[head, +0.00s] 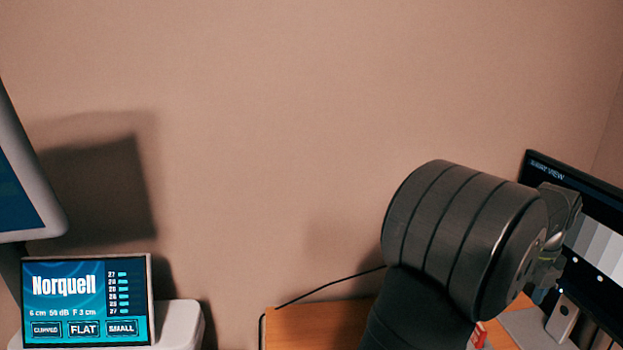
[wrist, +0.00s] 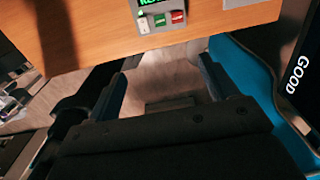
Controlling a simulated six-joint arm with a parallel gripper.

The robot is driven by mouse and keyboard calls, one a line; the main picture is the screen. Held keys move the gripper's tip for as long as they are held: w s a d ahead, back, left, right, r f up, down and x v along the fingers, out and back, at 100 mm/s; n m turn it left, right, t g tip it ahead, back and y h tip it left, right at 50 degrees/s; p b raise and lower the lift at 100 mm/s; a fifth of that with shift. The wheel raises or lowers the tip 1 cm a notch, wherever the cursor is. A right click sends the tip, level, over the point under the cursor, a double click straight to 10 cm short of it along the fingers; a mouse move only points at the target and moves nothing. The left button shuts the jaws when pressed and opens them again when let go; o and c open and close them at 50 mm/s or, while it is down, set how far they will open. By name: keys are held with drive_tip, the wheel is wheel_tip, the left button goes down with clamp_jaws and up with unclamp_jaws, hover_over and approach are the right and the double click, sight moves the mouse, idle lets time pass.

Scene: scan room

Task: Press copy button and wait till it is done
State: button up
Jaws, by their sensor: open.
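In the wrist view, a small box (wrist: 162,22) with a green-lit display, cut off by the top edge, sits at the edge of a wooden desk (wrist: 85,25). Its front has a white button (wrist: 143,23), a green button (wrist: 160,19) and a red button (wrist: 178,17). Their labels are too small to read, so I cannot tell which is copy. My gripper (wrist: 160,80) is open and empty, its fingers apart and below the box in the picture, not touching the buttons. In the head view my arm hides most of the desk, and only part of my gripper (head: 560,235) shows.
A screen reading "Norquell" (head: 85,285) stands at left beside a white housing (head: 180,325). A monitor (head: 595,215) stands at right, close to my gripper in the picture. In the wrist view, a dark panel reading "GOOD" (wrist: 297,75) is at right. A cable (head: 325,285) runs along the wall.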

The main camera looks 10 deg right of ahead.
clamp_jaws()
idle(1.4)
